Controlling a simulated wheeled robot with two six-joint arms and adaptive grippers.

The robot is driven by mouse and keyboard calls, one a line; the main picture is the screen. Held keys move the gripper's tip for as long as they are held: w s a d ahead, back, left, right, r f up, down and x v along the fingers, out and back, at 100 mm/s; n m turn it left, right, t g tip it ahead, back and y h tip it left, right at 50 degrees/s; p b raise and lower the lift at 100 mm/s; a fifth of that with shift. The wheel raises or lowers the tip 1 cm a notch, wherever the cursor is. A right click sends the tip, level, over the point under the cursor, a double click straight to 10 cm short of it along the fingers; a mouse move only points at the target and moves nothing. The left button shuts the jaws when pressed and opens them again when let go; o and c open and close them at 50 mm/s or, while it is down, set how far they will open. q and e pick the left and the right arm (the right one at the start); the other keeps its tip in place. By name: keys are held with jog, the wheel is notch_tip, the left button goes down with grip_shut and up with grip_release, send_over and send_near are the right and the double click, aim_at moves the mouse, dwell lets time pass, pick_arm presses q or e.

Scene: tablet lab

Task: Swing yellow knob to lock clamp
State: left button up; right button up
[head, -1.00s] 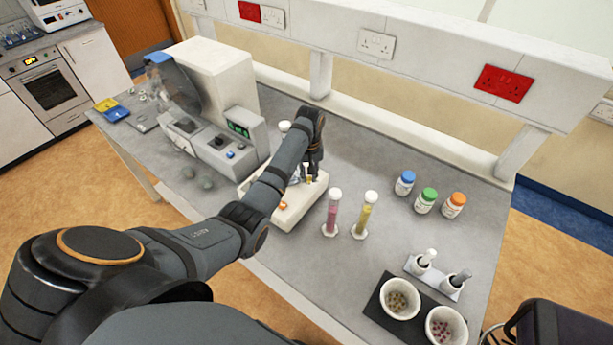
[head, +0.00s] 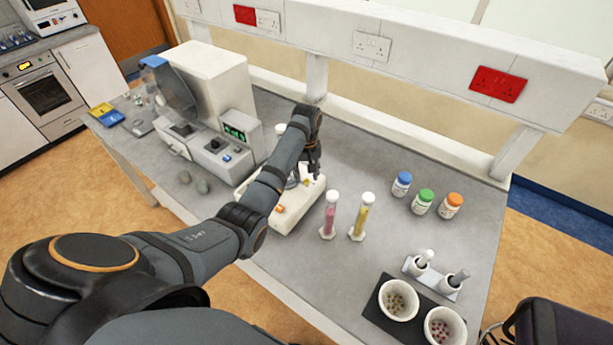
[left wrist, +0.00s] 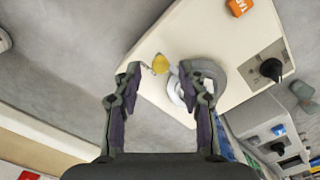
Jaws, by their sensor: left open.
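The yellow knob (left wrist: 160,63) sits near the end of a cream bench device (left wrist: 190,35) in the left wrist view. A round grey and silver part (left wrist: 207,78) is beside it, partly hidden by a finger. My left gripper (left wrist: 160,72) is open, with its two fingertips apart on either side of the knob in that picture. I cannot tell whether either touches it. In the head view my left gripper (head: 314,174) is over the far end of the device (head: 288,214), where a small bit of yellow (head: 306,182) shows. My right gripper is not in view.
A pink tube (head: 330,215) and a yellow tube (head: 362,216) stand close to the device's right. A large cream instrument (head: 215,85) is at left. Capped bottles (head: 423,201), a pestle rack (head: 432,275) and two bowls (head: 398,300) occupy the right side.

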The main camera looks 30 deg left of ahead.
aim_at(307, 180)
pick_arm(q)
notch_tip(307, 180, up, 6)
jog(key=shift+r, duration=0.1)
dwell(0.5)
